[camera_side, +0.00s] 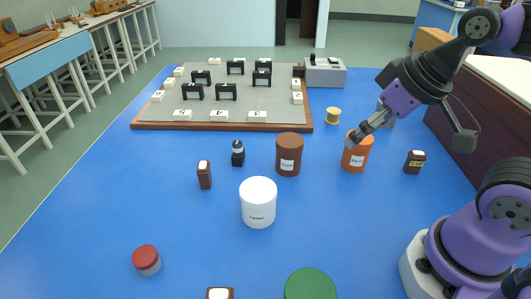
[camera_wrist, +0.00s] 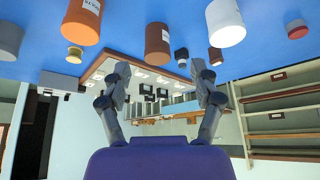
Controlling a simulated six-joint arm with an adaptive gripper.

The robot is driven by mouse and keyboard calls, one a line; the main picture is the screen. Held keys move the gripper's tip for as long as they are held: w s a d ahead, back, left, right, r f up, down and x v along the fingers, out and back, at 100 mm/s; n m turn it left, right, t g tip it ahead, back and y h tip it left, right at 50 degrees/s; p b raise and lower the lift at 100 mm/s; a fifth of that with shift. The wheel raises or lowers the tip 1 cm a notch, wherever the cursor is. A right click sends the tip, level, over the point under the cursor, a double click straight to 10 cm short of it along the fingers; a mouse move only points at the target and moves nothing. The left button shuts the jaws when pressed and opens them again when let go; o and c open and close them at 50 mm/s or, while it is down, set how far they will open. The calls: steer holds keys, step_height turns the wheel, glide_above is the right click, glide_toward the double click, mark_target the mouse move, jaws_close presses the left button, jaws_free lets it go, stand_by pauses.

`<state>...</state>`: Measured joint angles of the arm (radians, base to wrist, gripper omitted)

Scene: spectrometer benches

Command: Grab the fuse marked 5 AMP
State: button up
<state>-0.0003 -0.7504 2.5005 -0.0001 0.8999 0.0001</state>
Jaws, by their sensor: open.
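Several black blocks with pale faces stand on a grey, wood-edged board (camera_side: 232,106) at the back of the blue table in the side view. One black block (camera_side: 193,91) is at front left, another (camera_side: 226,91) beside it, with others behind. My gripper (camera_side: 408,138) is open and empty, raised right of the board near the orange jar. In the wrist view, which looks upside down, its spread fingers (camera_wrist: 163,80) frame the board.
White numbered tiles line the board's edges. An orange jar (camera_side: 356,155), brown jar (camera_side: 289,156), white jar (camera_side: 258,204), dark bottle (camera_side: 238,154) and yellow spool (camera_side: 333,116) stand before or beside it. A grey device (camera_side: 325,75) is at back right. The table's left side is mostly clear.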

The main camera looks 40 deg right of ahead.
steer(key=n+g+y, duration=0.3)
steer(key=n, duration=0.7)
glide_above(208, 164)
steer(key=s+d, duration=0.3)
steer(key=d, duration=0.1)
step_height(208, 164, down, 6)
steer(key=shift+y, duration=0.3)
steer(key=x, duration=0.3)
steer(key=a+x, duration=0.1)
steer(key=x, duration=0.2)
steer(key=shift+w+r, duration=0.15)
steer(key=shift+w, duration=0.05)
steer(key=x, duration=0.6)
steer(key=shift+w+a, duration=0.15)
steer(key=shift+w, duration=0.1)
jaws_close()
